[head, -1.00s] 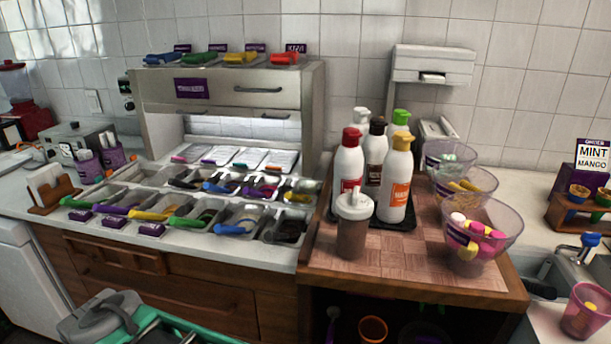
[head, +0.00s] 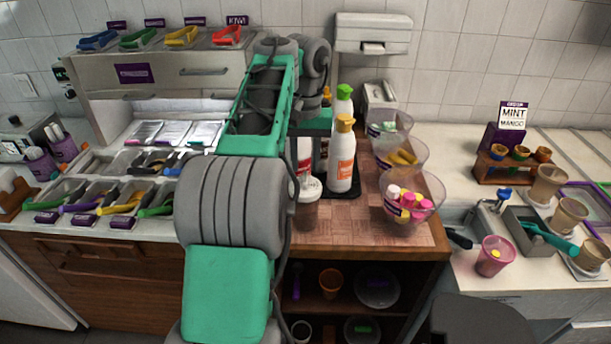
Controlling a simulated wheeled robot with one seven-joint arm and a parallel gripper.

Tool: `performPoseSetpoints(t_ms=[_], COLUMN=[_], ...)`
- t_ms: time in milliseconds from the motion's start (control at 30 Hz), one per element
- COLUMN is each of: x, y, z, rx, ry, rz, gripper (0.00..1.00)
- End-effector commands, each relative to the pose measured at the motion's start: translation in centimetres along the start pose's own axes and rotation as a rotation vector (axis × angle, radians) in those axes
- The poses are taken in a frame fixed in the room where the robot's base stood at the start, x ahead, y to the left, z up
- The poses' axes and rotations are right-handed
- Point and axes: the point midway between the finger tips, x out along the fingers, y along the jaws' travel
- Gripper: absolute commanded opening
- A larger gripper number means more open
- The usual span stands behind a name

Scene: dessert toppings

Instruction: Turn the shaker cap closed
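The shaker (head: 306,214) stands upright on the wooden counter, in front of the bottle tray. Its white cap (head: 309,188) is on top. My arm covers the shaker's left edge, and how far the cap is turned cannot be told. My arm reaches up from the bottom of the head view, bends at the top and comes down behind the shaker among the bottles. My gripper's fingers cannot be made out there; they are hidden by my own arm or out of sight.
A yellow-capped bottle (head: 342,155) and a green-capped bottle (head: 344,100) stand close behind the shaker; a red-labelled one (head: 305,155) is partly hidden. Clear bowls (head: 428,188) line the right. The counter's front right (head: 370,235) is bare.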

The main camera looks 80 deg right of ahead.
Motion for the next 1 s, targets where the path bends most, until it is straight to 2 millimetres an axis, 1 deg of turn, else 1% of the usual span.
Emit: performPoseSetpoints(t_ms=[33, 133, 233, 467, 567, 867, 900, 1000], x=[1.7, 3.0, 3.5, 3.4, 3.4, 3.4, 3.4, 3.4], y=[0.0, 0.0, 0.0, 0.0, 0.0, 0.0, 0.0, -0.1], z=[0.0, 0.0, 0.0, 0.0, 0.0, 0.0, 0.0, 0.0], rx=[0.001, 0.0, 0.001, 0.0, 0.0, 0.0, -0.001, -0.001], ry=[0.002, 0.003, 0.004, 0.003, 0.003, 0.003, 0.003, 0.003], rz=[0.0, 0.001, 0.001, 0.001, 0.001, 0.001, 0.001, 0.001], gripper=[0.33, 0.33, 0.33, 0.33, 0.26, 0.02, 0.0, 0.0])
